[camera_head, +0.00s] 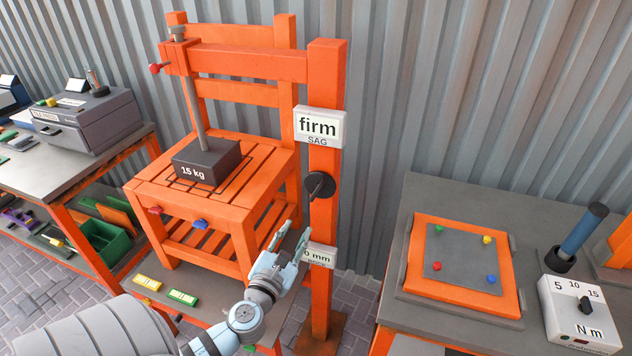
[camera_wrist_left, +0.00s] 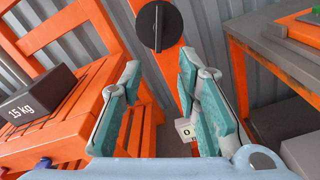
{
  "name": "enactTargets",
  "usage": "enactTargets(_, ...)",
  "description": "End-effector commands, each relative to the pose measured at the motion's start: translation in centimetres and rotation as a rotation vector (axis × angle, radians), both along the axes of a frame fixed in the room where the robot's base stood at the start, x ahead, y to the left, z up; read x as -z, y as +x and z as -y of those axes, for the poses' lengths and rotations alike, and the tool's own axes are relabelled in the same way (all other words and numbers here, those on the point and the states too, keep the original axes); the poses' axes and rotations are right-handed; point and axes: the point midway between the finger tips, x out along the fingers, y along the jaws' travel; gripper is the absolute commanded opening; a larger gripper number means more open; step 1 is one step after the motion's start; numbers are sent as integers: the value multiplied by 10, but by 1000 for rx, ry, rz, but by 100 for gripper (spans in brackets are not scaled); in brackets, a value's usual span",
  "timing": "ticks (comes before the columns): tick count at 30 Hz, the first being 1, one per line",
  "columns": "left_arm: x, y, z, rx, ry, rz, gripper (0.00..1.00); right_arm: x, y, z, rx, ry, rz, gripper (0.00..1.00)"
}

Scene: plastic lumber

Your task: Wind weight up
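The weight, a dark block marked "15 kg" (camera_head: 207,160), appears to rest on the slatted seat of an orange chair (camera_head: 250,190); a grey rod (camera_head: 195,95) rises from it to the orange beam above. It also shows at the left edge of the left wrist view (camera_wrist_left: 32,103). A round black knob (camera_head: 319,184) sits on the orange post (camera_head: 325,75); in the left wrist view the knob (camera_wrist_left: 150,30) is ahead of the fingers. My left gripper (camera_head: 295,237) is open and empty, below the knob and apart from it. My right gripper is out of view.
A "firm SAG" sign (camera_head: 319,127) is on the post; a lower sign reading "0 mm" (camera_head: 319,254) is partly hidden by my gripper. A grey table (camera_head: 420,190) at right holds an orange-framed panel and a torque box (camera_head: 578,312). A workbench (camera_head: 50,165) stands at left.

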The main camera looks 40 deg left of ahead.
Motion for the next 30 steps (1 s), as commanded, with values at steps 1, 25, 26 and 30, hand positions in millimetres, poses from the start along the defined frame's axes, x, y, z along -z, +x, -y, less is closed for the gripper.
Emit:
enactTargets(1,-10,3,1,5,39,9,30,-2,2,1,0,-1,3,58)
enactTargets(25,-9,138,-44,9,51,9,30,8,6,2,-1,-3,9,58)
enactTargets(26,-9,139,-44,9,51,9,30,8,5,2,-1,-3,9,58)
enactTargets(30,-10,138,-44,9,51,9,30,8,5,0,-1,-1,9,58)
